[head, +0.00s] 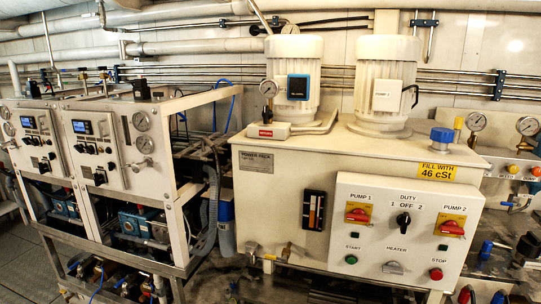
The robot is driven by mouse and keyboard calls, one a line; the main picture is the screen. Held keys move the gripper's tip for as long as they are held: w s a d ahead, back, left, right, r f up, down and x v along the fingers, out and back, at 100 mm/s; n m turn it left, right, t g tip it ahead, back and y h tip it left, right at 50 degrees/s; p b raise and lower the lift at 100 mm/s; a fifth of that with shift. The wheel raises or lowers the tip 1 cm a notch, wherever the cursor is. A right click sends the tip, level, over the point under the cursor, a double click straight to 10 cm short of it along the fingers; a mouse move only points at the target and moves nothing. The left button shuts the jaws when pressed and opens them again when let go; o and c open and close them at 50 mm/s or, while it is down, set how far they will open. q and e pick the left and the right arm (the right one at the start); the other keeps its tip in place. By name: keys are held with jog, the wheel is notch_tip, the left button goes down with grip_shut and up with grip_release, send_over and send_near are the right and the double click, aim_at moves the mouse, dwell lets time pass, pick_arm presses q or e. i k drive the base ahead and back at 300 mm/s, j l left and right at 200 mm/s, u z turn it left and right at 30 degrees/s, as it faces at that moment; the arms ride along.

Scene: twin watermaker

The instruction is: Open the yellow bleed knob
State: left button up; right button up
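I cannot make out for sure which part is the yellow bleed knob. A small yellow-topped upright part (458,124) stands behind the power pack near the blue cap. A small yellow fitting (269,257) shows low at the front left of the power pack, by a brass valve. Orange-yellow knobs (513,168) sit on the panel at the right edge, below the gauges. Neither my left nor my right gripper is in view.
The cream power pack (300,160) with two motors fills the middle; its control panel (400,230) faces me. Two framed watermaker units (105,150) stand at left on a metal stand. Pipes run along the back wall. Dark floor (35,270) is clear at lower left.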

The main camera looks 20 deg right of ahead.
aim_at(513, 169)
jog(key=z, duration=1.8)
jog(key=i+u, duration=0.1)
jog(key=u, duration=0.35)
